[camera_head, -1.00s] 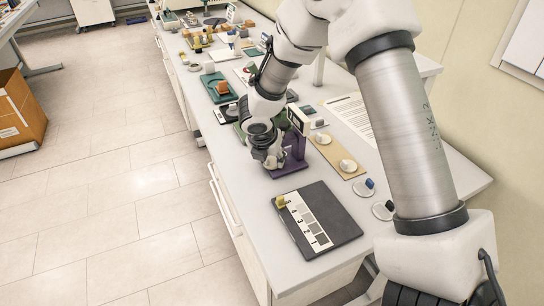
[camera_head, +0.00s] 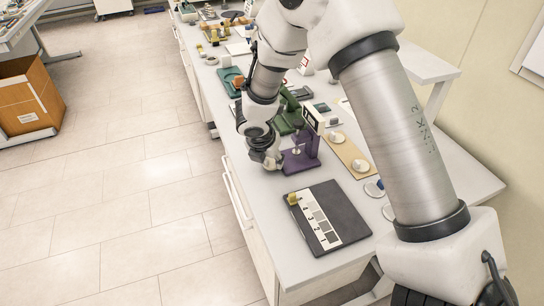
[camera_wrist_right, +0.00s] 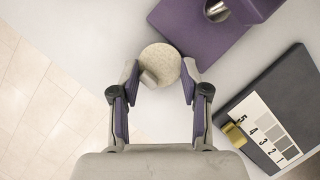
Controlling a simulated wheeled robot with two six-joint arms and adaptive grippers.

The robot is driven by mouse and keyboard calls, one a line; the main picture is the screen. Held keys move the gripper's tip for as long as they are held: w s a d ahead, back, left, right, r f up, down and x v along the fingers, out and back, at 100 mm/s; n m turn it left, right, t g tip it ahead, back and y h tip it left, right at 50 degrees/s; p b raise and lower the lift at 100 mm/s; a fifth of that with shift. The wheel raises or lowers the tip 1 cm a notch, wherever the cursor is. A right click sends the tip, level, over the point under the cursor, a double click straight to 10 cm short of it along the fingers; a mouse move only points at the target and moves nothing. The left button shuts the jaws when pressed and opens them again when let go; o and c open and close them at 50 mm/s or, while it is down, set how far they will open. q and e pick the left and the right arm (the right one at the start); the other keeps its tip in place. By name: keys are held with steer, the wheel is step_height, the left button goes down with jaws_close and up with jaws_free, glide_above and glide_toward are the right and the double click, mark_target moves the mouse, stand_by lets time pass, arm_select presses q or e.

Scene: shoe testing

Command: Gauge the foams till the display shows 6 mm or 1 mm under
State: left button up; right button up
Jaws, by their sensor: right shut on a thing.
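My right gripper (camera_head: 264,158) is at the left of the purple thickness gauge (camera_head: 300,158), over the bench's left edge area. In the right wrist view the right gripper (camera_wrist_right: 159,72) is shut on a round cream foam disc (camera_wrist_right: 166,60) with a small knob on it. The disc is just beside the purple gauge base (camera_wrist_right: 195,35) and apart from the gauge's metal foot (camera_wrist_right: 217,10). The gauge's display (camera_head: 314,120) is too small to read. A dark board (camera_head: 345,208) with a numbered grey-patch strip (camera_head: 318,222) lies nearer. My left gripper is out of view.
A small yellow piece (camera_head: 292,198) sits at the strip's far end. A tan board (camera_head: 348,155) with pale round pieces lies right of the gauge. Green equipment (camera_head: 290,112) stands behind. The floor (camera_head: 150,200) left of the bench is open.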

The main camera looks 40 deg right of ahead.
mark_target(287, 160)
stand_by(0.4)
steer(key=shift+p, duration=0.3)
steer(key=shift+p, duration=0.35)
stand_by(0.8)
steer(key=shift+s+d+b, duration=0.2)
steer(key=shift+d+b, duration=0.15)
steer(key=shift+d, duration=0.4)
steer(key=shift+s+d+b, duration=0.15)
steer(key=shift+d+b, duration=0.2)
steer(key=shift+d, duration=0.35)
steer(key=shift+s+d, duration=0.15)
steer(key=shift+d, duration=0.65)
steer(key=o, duration=0.8)
steer(key=shift+c, duration=0.2)
steer(key=v, duration=1.2)
